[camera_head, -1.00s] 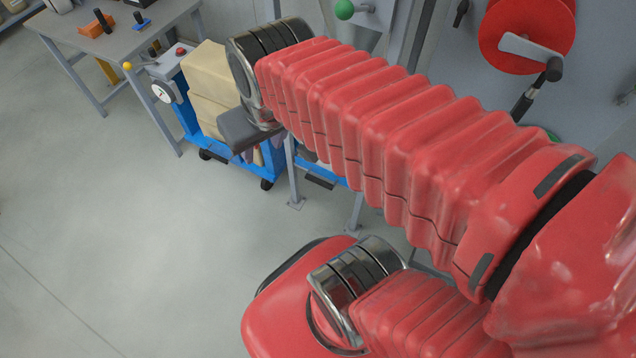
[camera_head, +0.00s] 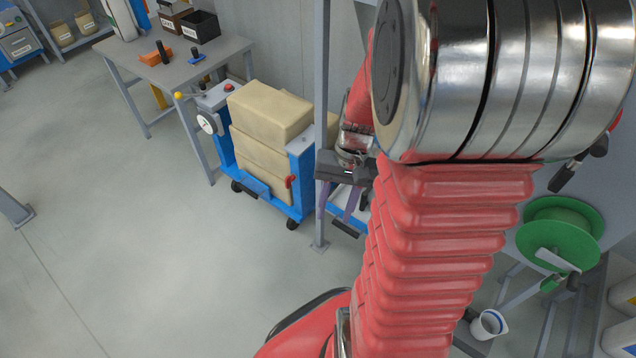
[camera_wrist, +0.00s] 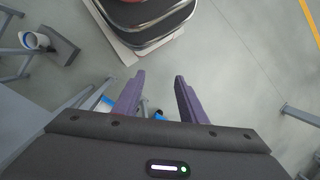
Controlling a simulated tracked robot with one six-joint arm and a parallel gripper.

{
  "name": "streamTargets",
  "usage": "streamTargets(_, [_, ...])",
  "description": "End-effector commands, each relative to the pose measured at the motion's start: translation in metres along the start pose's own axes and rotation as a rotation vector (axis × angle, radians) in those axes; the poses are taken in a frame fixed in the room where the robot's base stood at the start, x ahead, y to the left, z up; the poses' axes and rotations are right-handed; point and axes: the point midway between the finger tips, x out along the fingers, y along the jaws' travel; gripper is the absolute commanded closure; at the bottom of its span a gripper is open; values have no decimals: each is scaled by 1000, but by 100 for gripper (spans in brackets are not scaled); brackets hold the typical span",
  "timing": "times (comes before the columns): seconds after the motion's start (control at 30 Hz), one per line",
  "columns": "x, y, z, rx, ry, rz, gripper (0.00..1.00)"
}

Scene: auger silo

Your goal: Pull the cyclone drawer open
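My gripper (camera_wrist: 156,88) shows in the wrist view with its two purple fingers apart and nothing gripped between them. In the head view its dark body and purple fingers (camera_head: 342,204) are beside a grey upright post, partly covered by my red arm. I cannot make out the cyclone drawer for certain in either view. My arm covers much of the middle and right of the head view.
A blue cart (camera_head: 300,172) with tan sacks (camera_head: 268,112) stands left of the grey post (camera_head: 321,110). A grey table (camera_head: 178,72) is behind it. A green reel (camera_head: 560,232) and a white jug (camera_head: 488,324) are at right. The left floor is open.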

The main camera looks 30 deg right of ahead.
Motion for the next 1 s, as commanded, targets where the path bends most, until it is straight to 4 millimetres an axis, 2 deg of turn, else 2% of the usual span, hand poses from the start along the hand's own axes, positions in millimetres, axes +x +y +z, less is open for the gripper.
streamTargets(0.1, [17, 10, -7, 66, -60, -38, 62])
streamTargets(0.67, [87, 42, -34, 315, -257, -244, 62])
streamTargets(1.0, [137, 59, -50, 474, -360, -419, 62])
